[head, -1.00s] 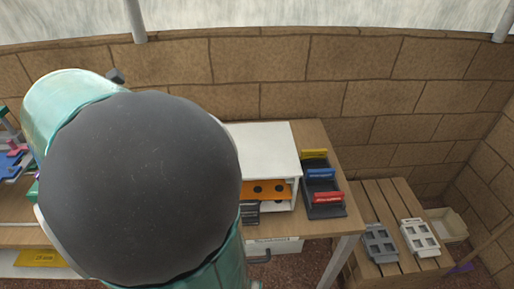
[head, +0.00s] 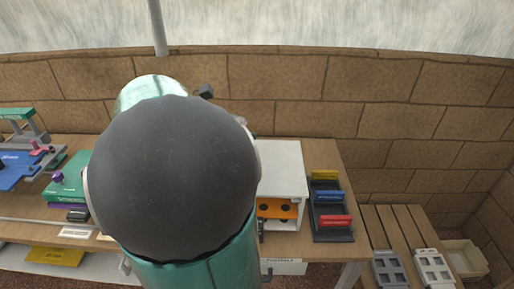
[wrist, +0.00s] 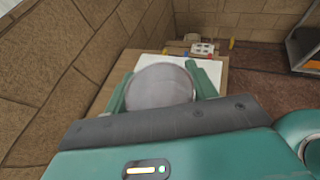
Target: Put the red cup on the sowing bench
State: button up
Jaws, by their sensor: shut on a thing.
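In the wrist view my gripper (wrist: 162,82) has its two teal fingers on either side of a round, pale grey-mauve thing (wrist: 160,85) and is shut on it. Only its round face shows, and I cannot tell whether it is the cup. No surface that is clearly a red cup shows in either view. A wooden bench (head: 338,158) runs along the brick wall in the head view. I cannot tell if it is the sowing bench. My arm covers its middle, and my gripper is hidden there.
On the bench stand a white box (head: 284,160) with an orange front inside, a dark rack (head: 333,236) with yellow, blue and red pieces, and a green box (head: 66,182). A slatted stand (head: 400,225) with grey trays is at the right.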

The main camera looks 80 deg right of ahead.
jog(key=s+d+f, duration=0.1)
jog(key=f, duration=0.1)
jog(key=s+d+f, duration=0.1)
jog(key=d+f, duration=0.1)
jog(key=s+d+f, duration=0.1)
jog(key=d+f, duration=0.1)
jog(key=shift+s, duration=0.1)
jog(key=shift+d+f, duration=0.1)
jog(key=shift+f, duration=1.6)
jog(key=shift+f, duration=0.15)
jog(key=o, duration=1)
jog(key=shift+w+r, duration=0.2)
jog(key=shift+r, duration=0.05)
jog(key=v, duration=1.1)
jog(key=shift+w+a, duration=0.15)
jog(key=shift+a, duration=0.2)
